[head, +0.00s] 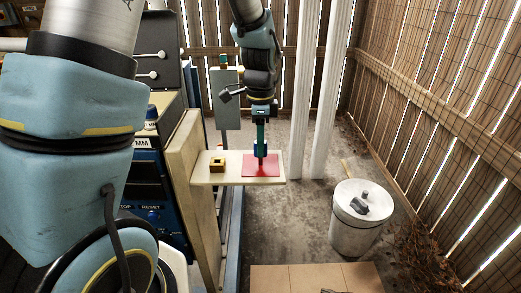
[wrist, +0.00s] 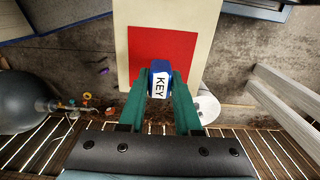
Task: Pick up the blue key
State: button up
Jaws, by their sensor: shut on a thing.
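The blue key (wrist: 160,68) is a blue block with a white face lettered "KEY". In the wrist view it sits between the two green fingers of my gripper (wrist: 160,82), which are shut on it. In the head view my gripper (head: 261,152) points down over the red square (head: 274,170) on the pale shelf, with a bit of the blue key (head: 256,149) showing at the fingers. The red square also shows behind the key in the wrist view (wrist: 145,45). I cannot tell whether the key touches the square.
A yellow block with a dark top (head: 217,164) stands on the shelf (head: 204,177), left of the red square. The blue compressor panel is at the left. White pipes (head: 318,90) rise behind to the right. A white drum (head: 345,230) stands on the floor at the right.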

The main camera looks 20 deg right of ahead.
grip_shut()
notch_tip(320, 180, up, 10)
jog(key=shift+r+b, duration=0.1)
jog(key=shift+b, duration=0.8)
jog(key=shift+a+p, duration=0.1)
jog(key=shift+p, duration=0.2)
jog(key=w+a, duration=0.2)
jog(key=a, duration=0.9)
jog(key=shift+a, duration=0.1)
dwell(0.6)
jog(key=shift+f, duration=0.2)
